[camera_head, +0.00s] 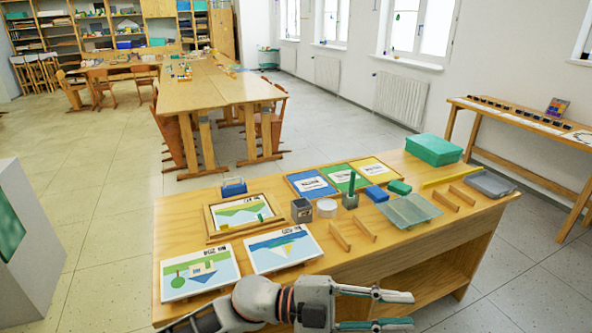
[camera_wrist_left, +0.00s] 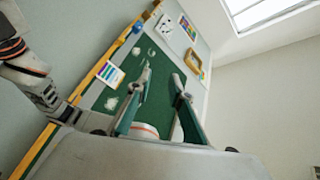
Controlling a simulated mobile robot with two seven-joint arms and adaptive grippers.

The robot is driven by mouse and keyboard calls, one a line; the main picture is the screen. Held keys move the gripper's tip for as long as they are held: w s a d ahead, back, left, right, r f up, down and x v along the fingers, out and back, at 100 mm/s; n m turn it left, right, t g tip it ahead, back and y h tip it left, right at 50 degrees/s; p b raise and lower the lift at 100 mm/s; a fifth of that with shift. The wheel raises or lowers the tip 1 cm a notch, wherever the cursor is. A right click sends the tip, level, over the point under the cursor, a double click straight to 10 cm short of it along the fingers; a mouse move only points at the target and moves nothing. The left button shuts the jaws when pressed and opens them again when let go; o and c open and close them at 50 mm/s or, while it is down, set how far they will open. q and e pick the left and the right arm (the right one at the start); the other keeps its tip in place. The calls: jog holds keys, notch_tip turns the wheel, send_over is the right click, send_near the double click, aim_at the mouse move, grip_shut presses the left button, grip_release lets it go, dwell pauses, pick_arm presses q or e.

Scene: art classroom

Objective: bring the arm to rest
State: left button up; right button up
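My left gripper (camera_head: 408,310) reaches in at the bottom of the head view, in front of the wooden table's near edge. Its two fingers are apart and nothing is between them. The left wrist view shows the same open fingers (camera_wrist_left: 163,75) pointing towards a green board on a wall, with empty space between them. Another of my arm links, white and grey with an orange ring, shows at the left of the wrist view. Whether its end is my right gripper is unclear, and no finger opening shows there.
The wooden table (camera_head: 385,262) bears picture cards (camera_head: 285,248), a framed picture (camera_head: 240,212), a green box (camera_head: 433,150), small blocks and trays. A grey-white block stands at the left. Long work tables (camera_head: 205,95) are farther back. The floor between is clear.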

pick_arm(q)
jog(key=w+a+f+n+t, duration=0.2)
jog(key=w+a+n+t, duration=0.6)
jog(key=n+t, duration=0.55)
jog(key=w+a+f+n+t+y, duration=0.2)
jog(key=a+f+n+t+y, duration=0.3)
jog(key=a+f+n+y, duration=0.5)
jog(key=s+a+f+n+g+y, duration=0.1)
jog(key=s+a+f+g+y, duration=0.1)
jog(key=s+a+f, duration=0.5)
jog(key=s+a+f+n+g+y, duration=0.2)
jog(key=s+a+f+y, duration=0.2)
jog(key=s+a+f, duration=0.4)
jog(key=a+f, duration=0.3)
jog(key=f, duration=0.4)
jog(key=shift+a+g, duration=0.35)
jog(key=shift+a, duration=0.05)
jog(key=shift+r, duration=0.1)
